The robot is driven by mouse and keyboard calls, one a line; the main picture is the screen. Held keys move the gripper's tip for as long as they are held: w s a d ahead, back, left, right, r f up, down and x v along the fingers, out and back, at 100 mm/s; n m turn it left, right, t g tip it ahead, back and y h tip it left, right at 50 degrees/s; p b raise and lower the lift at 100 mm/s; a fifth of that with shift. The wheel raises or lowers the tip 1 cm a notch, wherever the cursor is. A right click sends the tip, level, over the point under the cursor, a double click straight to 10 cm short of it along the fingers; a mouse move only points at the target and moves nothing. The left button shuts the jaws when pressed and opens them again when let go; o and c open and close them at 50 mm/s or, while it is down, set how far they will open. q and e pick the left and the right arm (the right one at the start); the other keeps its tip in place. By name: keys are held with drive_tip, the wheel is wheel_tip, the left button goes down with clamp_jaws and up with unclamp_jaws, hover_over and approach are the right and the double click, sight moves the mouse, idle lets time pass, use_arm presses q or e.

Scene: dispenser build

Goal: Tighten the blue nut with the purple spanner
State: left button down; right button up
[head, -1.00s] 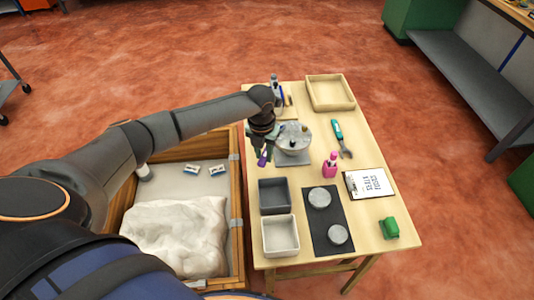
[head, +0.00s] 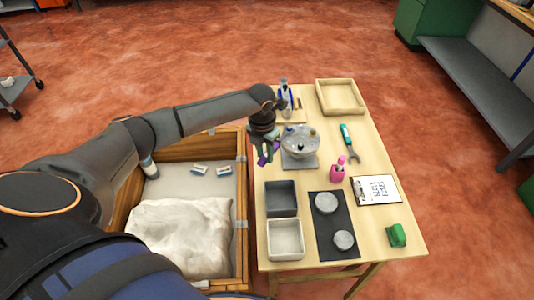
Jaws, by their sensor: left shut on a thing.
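My left gripper (head: 267,152) points down just left of the round grey metal dispenser piece (head: 300,145). It is shut on the purple spanner (head: 262,160), and only small purple parts show between and beside the fingers. The dispenser piece stands on a grey square base on the table and has several small fittings on its top. A small bluish spot near its upper left rim may be the blue nut (head: 290,128), but it is too small to be sure. The spanner looks apart from it. My right gripper is not in view.
The wooden table (head: 388,235) also bears a wooden tray (head: 341,110), a teal-handled tool (head: 347,137), a pink bottle (head: 338,172), a clipboard (head: 377,190), a green object (head: 397,235), two bins (head: 282,212) and a black mat (head: 325,232). A wooden crate (head: 241,205) stands left.

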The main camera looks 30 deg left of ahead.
use_arm(q)
drive_tip(key=shift+w+a+m, duration=0.1)
drive_tip(key=shift+a+m, duration=0.8)
drive_tip(key=shift+a, duration=0.15)
drive_tip(key=shift+d+n, duration=0.6)
drive_tip(key=shift+d, duration=0.1)
drive_tip(key=shift+r, duration=2.05)
